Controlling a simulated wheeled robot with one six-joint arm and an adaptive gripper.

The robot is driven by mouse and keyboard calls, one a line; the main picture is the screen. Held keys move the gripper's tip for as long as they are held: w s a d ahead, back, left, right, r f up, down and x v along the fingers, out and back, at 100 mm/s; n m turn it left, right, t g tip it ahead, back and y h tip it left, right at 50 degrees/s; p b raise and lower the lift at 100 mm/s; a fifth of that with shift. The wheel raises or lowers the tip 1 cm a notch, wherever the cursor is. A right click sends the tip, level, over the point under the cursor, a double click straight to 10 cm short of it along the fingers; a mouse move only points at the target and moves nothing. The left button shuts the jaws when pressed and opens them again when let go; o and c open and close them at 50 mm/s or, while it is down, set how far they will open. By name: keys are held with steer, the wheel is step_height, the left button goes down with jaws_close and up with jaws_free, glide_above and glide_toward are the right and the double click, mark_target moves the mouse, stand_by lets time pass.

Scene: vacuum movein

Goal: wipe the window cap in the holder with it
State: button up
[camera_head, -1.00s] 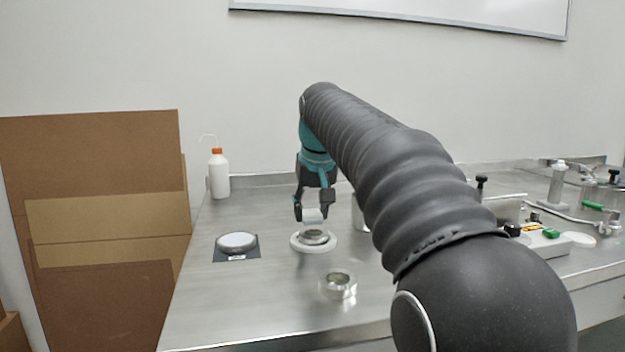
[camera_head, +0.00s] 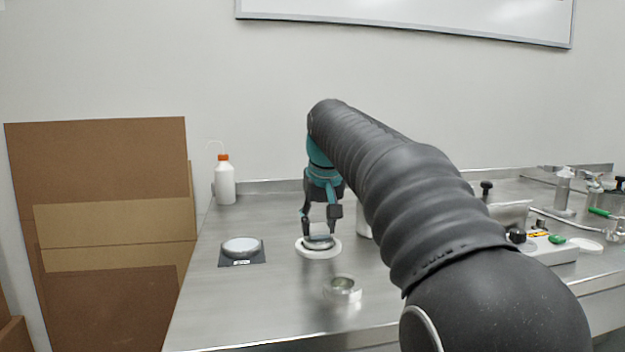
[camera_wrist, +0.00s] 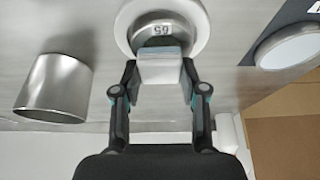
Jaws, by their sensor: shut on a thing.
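The window cap (camera_head: 319,243) is a round metal piece sitting in a white ring holder (camera_head: 331,252). In the wrist view the cap (camera_wrist: 152,26) shows a printed number on its side, inside the white holder ring (camera_wrist: 201,24). My gripper (camera_head: 321,224) is right above the cap, pointing down. In the wrist view my gripper (camera_wrist: 160,72) is shut on a pale folded wipe (camera_wrist: 160,68). The wipe is at the cap's near edge and overlaps it in the picture. I cannot tell for sure whether they touch.
A metal ring piece (camera_head: 342,289) stands nearer the table's front edge. A white disc on a dark pad (camera_head: 242,256) lies to the left. An orange-capped bottle (camera_head: 224,181) stands behind. A metal cup (camera_wrist: 55,86) stands beside the holder. Equipment (camera_head: 540,246) fills the right side.

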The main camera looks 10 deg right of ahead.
steer(key=shift+w+r, duration=0.2)
steer(key=shift+w, duration=0.2)
step_height(320, 180, up, 2)
steer(key=shift+s+d+r+p, duration=0.1)
steer(key=shift+r+p, duration=0.1)
steer(key=shift+p, duration=0.2)
steer(key=shift+a+r, duration=0.3)
steer(key=shift+r, duration=2.3)
